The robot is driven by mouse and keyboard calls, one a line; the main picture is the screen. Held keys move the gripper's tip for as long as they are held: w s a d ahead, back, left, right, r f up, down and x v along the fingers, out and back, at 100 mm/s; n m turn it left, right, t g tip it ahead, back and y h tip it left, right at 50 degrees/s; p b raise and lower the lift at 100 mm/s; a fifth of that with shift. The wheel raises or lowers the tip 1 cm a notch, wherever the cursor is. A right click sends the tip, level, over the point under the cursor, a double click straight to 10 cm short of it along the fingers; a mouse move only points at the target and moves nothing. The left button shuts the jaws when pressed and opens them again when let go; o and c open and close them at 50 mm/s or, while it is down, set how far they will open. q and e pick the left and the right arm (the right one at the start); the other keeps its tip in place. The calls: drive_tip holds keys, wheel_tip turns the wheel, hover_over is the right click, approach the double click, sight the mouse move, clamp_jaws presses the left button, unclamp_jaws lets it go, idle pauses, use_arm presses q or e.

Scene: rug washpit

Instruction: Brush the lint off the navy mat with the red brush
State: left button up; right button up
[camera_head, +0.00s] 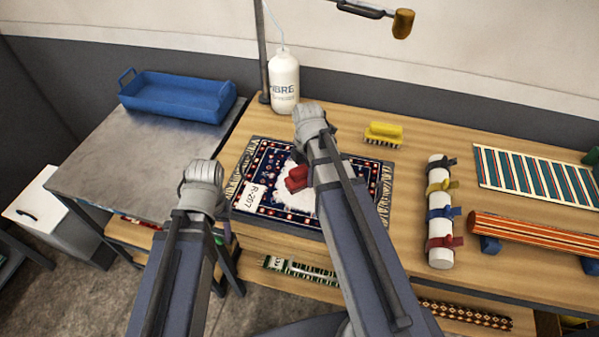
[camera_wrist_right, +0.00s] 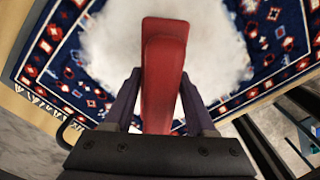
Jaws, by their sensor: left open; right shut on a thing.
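The navy mat (camera_head: 262,160) lies flat on the wooden table, with a patterned border and a white tag marked R-207. White lint (camera_head: 290,198) covers its middle, and the lint also shows in the right wrist view (camera_wrist_right: 105,50). The red brush (camera_head: 296,179) is over the lint. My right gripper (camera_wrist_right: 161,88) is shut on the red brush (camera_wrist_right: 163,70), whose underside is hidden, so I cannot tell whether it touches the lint. My left gripper (camera_head: 224,232) is open, mostly hidden by its arm, near the table's front left edge and away from the mat.
A white bottle (camera_head: 284,82) stands behind the mat. A yellow brush (camera_head: 383,134) lies behind it to the right. A white roll with coloured straps (camera_head: 440,212), a striped rug (camera_head: 535,175) and an orange rolled rug (camera_head: 530,230) are on the right. A blue tray (camera_head: 178,97) sits on the grey table.

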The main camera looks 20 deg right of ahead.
drive_tip(key=shift+s+d, duration=0.35)
drive_tip(key=shift+d, duration=0.1)
drive_tip(key=shift+s+d, duration=0.55)
drive_tip(key=shift+d, duration=0.25)
drive_tip(key=shift+s+d, duration=0.5)
drive_tip(key=shift+d, duration=0.3)
drive_tip(key=shift+s+d+f, duration=0.1)
drive_tip(key=shift+s+d, duration=0.45)
drive_tip(key=shift+d, duration=0.2)
drive_tip(key=shift+s+d, duration=0.5)
drive_tip(key=shift+d, duration=0.25)
drive_tip(key=shift+s, duration=0.15)
drive_tip(key=shift+a, duration=0.15)
